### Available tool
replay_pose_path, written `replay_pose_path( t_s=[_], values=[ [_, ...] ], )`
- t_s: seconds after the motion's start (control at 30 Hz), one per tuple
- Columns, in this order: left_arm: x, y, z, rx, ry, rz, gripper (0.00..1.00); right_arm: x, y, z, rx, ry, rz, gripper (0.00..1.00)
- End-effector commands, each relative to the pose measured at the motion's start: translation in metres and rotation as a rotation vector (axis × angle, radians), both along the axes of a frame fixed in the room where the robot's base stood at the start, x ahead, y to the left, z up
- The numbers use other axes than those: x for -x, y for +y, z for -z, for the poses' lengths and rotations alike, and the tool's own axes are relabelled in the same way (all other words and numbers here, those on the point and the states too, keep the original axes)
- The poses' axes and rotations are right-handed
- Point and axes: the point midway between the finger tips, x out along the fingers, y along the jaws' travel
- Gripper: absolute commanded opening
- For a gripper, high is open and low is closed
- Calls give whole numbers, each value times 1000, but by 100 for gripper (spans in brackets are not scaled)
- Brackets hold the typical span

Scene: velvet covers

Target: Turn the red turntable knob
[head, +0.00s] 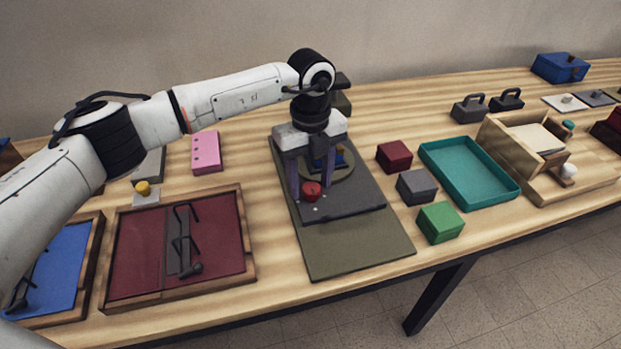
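The red knob (311,190) sits near the front left of a dark turntable base (350,205) on an olive mat (355,252). A round olive disc (345,172) with a small blue thing on it lies behind the knob, partly hidden by my gripper. My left gripper (312,195) points down from above. Its two purple-grey fingers are apart, one on the left of the knob and one on the right. I cannot tell whether either finger touches the knob. My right gripper is not in view.
A dark red block (394,156), a grey block (417,186) and a green block (440,222) stand right of the mat. A teal tray (468,172) lies beyond them. A wood-framed red panel (215,255) lies left of the mat.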

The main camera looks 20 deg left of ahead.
Motion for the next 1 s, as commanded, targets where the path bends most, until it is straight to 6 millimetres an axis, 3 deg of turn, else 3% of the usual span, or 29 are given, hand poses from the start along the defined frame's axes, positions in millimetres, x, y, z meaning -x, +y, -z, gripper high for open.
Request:
replay_pose_path(
  t_s=[0.03,0.2,0.57,1.0],
  values=[
    [0,0,0,0,0,0,39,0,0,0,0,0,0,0],
    [0,0,0,0,0,0,10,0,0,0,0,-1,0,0],
    [0,0,0,0,-1,54,10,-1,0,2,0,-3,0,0],
    [-1,-1,0,0,-1,394,10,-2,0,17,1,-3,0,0]
  ],
)
